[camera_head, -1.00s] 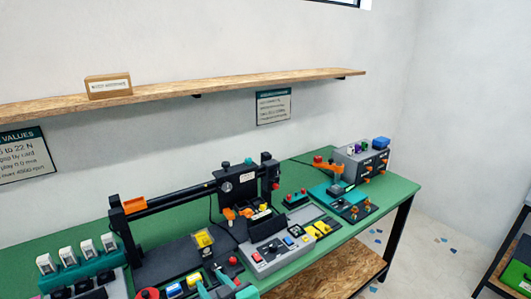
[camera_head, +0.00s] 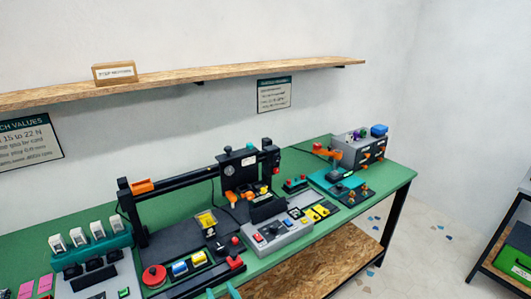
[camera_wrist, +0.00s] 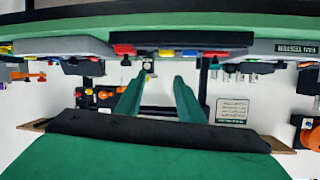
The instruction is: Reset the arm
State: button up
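My gripper (camera_head: 222,292) shows only as teal fingertips at the bottom edge of the head view, in front of the green bench (camera_head: 400,178). In the wrist view, my gripper (camera_wrist: 158,82) has its two long teal fingers well apart with nothing held between them. The wrist picture looks upside down, with the bench along the top and the pale wall below. The rest of my arm is out of the head view.
The bench carries a black gantry machine (camera_head: 243,165), a grey control box (camera_head: 278,236), a red round button (camera_head: 154,276) and a teal rack with white switches (camera_head: 85,257). A wooden shelf (camera_head: 230,80) with a small box (camera_head: 114,73) runs above. Floor at right is open.

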jog(key=s+d+f+m+t+h, duration=0.2)
jog(key=s+d+f+m+h, duration=0.35)
jog(key=s+f, duration=0.8)
jog(key=s+d+r, duration=0.2)
jog(key=s+d, duration=0.1)
jog(key=s, duration=0.7)
jog(key=s+d+r+n+t, duration=0.1)
jog(key=s+d+r, duration=0.1)
jog(key=s, duration=0.9)
jog(key=shift+d+h, duration=0.45)
jog(key=shift+d, duration=0.2)
